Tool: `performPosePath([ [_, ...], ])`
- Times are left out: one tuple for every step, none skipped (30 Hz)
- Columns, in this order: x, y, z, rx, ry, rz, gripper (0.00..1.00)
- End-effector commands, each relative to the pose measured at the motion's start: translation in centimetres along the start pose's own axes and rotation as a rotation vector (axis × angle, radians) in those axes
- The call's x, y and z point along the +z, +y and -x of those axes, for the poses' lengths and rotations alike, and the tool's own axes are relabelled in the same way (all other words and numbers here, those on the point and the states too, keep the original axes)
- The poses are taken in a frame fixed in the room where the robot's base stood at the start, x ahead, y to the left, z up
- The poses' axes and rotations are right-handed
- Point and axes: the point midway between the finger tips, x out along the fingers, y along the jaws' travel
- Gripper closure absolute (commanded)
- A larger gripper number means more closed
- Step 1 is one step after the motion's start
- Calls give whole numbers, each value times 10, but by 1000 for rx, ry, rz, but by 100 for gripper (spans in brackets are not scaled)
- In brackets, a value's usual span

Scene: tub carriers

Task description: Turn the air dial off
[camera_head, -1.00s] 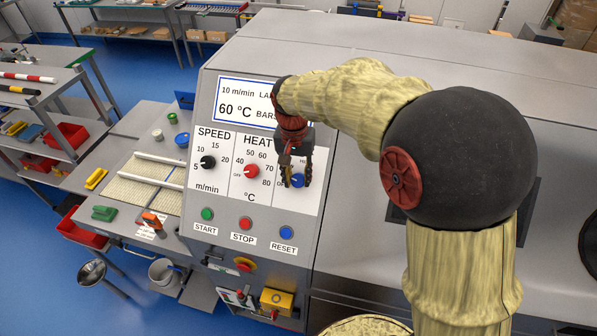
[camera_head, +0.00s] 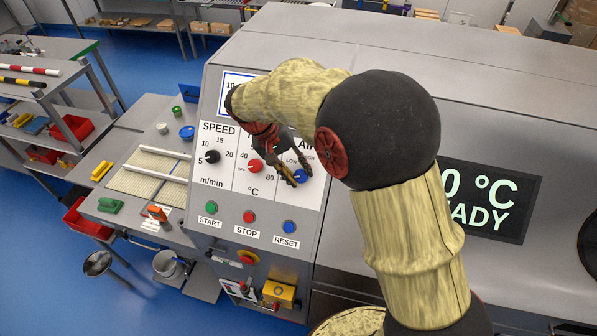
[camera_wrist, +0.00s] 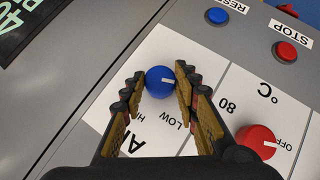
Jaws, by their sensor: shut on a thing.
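The blue air dial (camera_head: 300,177) is on the white front panel, under the label AIR, at the right of the dial row. It also shows in the wrist view (camera_wrist: 158,82), between the two fingers of my gripper (camera_wrist: 160,74). My gripper (camera_head: 294,175) is shut on the dial, one finger on each side. The dial's white mark points toward the right finger in the wrist view, which is the dial's left side on the panel. The LOW and HIGH labels are partly visible there; any label behind the right finger is hidden.
The red heat dial (camera_wrist: 257,142) sits close beside my right finger in the wrist view. The black speed dial (camera_head: 212,157) is further left. Green start (camera_head: 211,207), red stop (camera_head: 249,216) and blue reset (camera_head: 289,227) buttons lie below the dials. A dark display (camera_head: 490,200) is at right.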

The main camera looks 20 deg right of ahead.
Motion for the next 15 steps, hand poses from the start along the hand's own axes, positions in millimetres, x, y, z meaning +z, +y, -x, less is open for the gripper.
performPosePath([
  [0,0,0,2,1,3,95],
  [0,0,0,3,1,4,95],
  [0,0,0,3,1,5,95],
  [0,0,0,4,1,5,95],
  [0,0,0,4,1,5,95],
  [0,0,0,4,1,5,95],
  [0,0,0,3,1,5,95],
  [0,0,0,3,1,5,95],
  [0,0,0,3,1,5,95],
  [0,0,0,3,1,5,95],
  [0,0,0,3,1,5,95],
  [0,0,0,3,1,5,69],
  [0,0,0,3,1,5,67],
  [0,0,0,3,1,5,65],
  [0,0,0,3,1,4,63],
])
